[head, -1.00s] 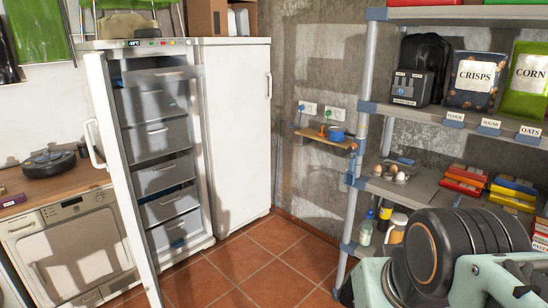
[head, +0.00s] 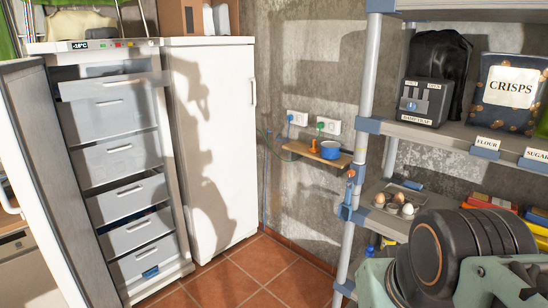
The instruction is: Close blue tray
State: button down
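In the head view an upright freezer (head: 176,180) stands with its door (head: 38,160) wide open to the left. Inside is a column of several grey, translucent drawers. The top drawer (head: 114,86) sticks out past the drawers below it. The lower drawers, such as the middle one (head: 120,158), look pushed in or nearly so. No drawer is clearly blue; a blue patch (head: 151,272) shows on the bottom drawer's front, and some blue shows between the lower drawers. My gripper is not in view.
A white closed cabinet (head: 212,150) adjoins the freezer on the right. A small wall shelf (head: 305,150) holds a blue pot (head: 335,153). A metal rack (head: 362,110) with groceries and eggs stands at right. The tiled floor (head: 270,280) before the freezer is clear.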

aim_at(71, 91)
jog(key=i+j, duration=0.25)
jog(key=i, duration=0.2)
jog(key=i+j, duration=0.2)
jog(key=i, duration=0.25)
jog(key=i+j, duration=0.55)
jog(key=j, duration=0.15)
jog(key=l+z, duration=0.05)
